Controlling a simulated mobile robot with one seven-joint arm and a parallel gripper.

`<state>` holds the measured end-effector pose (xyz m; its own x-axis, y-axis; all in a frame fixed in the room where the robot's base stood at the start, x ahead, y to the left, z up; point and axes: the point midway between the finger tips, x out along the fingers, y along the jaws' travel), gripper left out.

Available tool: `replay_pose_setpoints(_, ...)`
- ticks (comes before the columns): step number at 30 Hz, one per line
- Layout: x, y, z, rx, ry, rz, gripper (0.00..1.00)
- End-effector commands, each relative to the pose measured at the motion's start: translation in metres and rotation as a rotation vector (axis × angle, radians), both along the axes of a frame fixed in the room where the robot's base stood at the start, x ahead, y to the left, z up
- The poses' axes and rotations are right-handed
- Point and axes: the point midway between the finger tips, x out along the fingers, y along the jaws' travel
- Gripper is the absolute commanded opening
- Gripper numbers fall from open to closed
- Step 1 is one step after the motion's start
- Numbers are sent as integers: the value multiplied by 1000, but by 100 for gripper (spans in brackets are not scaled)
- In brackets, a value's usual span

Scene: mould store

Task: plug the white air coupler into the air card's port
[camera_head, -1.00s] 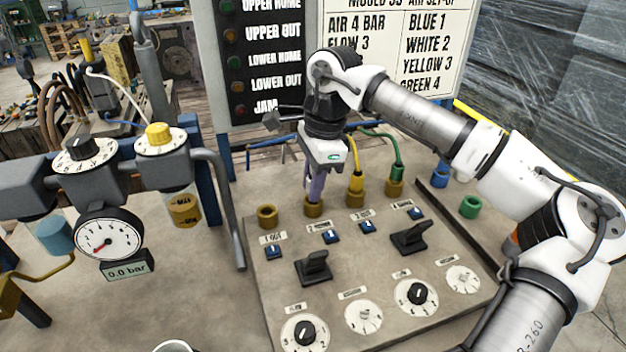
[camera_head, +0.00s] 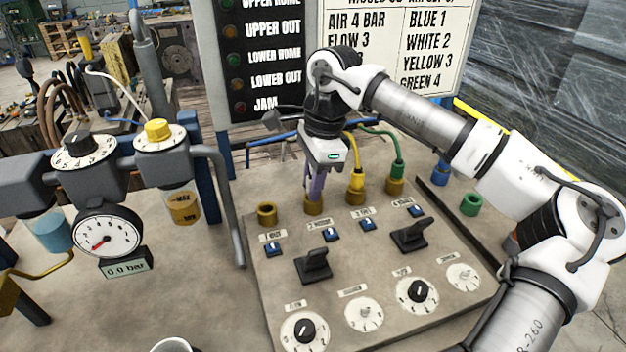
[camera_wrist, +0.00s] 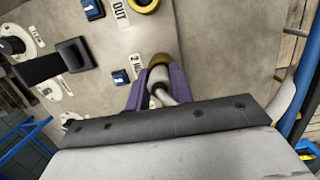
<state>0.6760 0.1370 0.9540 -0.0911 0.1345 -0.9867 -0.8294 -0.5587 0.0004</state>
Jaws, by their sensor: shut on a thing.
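My gripper (camera_head: 316,184) points down at the second brass port from the left on the sloping panel. In the wrist view its purple fingers (camera_wrist: 157,92) are shut on the white coupler (camera_wrist: 158,78). The coupler's front end meets the brass port (camera_wrist: 160,59) and lines up with it; I cannot tell how deep it sits. In the head view the fingers hide the coupler and only part of this port (camera_head: 313,207) shows. The air card (camera_head: 395,45) on the board reads blue 1, white 2, yellow 3, green 4.
Port 1 (camera_head: 267,213) is empty. A yellow coupler (camera_head: 355,182) and a green coupler (camera_head: 396,172) stand in the ports to the right. A blue coupler (camera_head: 440,174) and an empty green holder (camera_head: 470,206) are farther right. Black levers (camera_head: 313,265) rise in front; the gauge (camera_head: 106,232) reads 0.0 bar.

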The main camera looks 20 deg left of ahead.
Motion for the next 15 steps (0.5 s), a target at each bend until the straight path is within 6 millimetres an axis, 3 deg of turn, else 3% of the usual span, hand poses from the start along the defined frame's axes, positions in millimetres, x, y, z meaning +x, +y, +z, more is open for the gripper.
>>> replay_pose_setpoints(15,0,0,-5,0,0,0,0)
